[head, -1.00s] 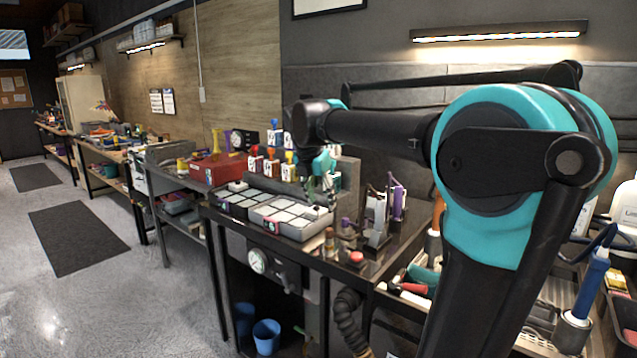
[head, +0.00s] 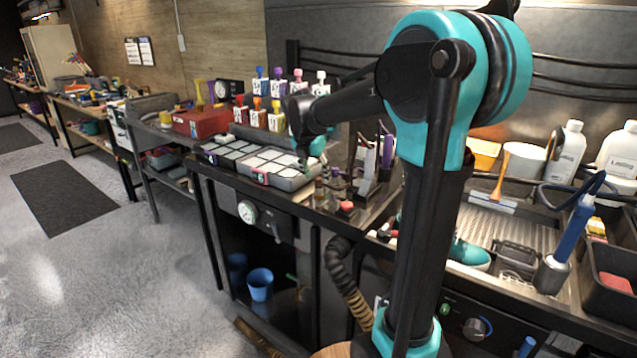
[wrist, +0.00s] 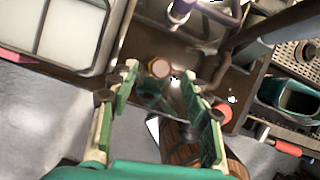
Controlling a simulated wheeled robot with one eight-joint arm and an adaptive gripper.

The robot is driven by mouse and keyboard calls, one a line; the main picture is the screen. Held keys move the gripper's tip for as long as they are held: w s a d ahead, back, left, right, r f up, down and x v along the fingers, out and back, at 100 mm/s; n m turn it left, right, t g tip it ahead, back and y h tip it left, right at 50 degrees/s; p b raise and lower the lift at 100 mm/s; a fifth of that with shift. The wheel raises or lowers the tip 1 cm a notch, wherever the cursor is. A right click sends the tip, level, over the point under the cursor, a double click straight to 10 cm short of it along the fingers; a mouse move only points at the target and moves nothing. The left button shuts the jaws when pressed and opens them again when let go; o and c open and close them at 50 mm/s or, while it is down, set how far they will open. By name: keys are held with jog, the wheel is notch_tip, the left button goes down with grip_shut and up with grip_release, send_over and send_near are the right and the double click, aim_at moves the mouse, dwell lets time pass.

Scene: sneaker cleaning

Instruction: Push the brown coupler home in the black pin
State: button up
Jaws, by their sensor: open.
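My gripper (wrist: 160,76) is open and empty in the wrist view, its two green-and-cream fingers pointing down over the dark bench. A small round brown-topped piece (wrist: 158,68), which looks like the brown coupler, shows between and just beyond the fingertips, not gripped. In the head view my gripper (head: 322,168) hangs at the right end of the white-lidded trays, just above a small brown upright piece (head: 319,188). I cannot make out the black pin or how far the coupler sits on it.
The tray (wrist: 106,35) stands at the upper left in the wrist view. A purple-topped piece (wrist: 181,12) stands beyond the fingertips. A red button (head: 346,207) sits near the bench's front edge. A ribbed dark hose (head: 341,265) hangs below. The floor in front is clear.

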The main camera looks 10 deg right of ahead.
aim_at(318, 179)
jog(key=shift+x, duration=2.05)
grip_shut()
jog(key=c, duration=0.7)
grip_release()
grip_shut()
jog(key=shift+r, duration=0.1)
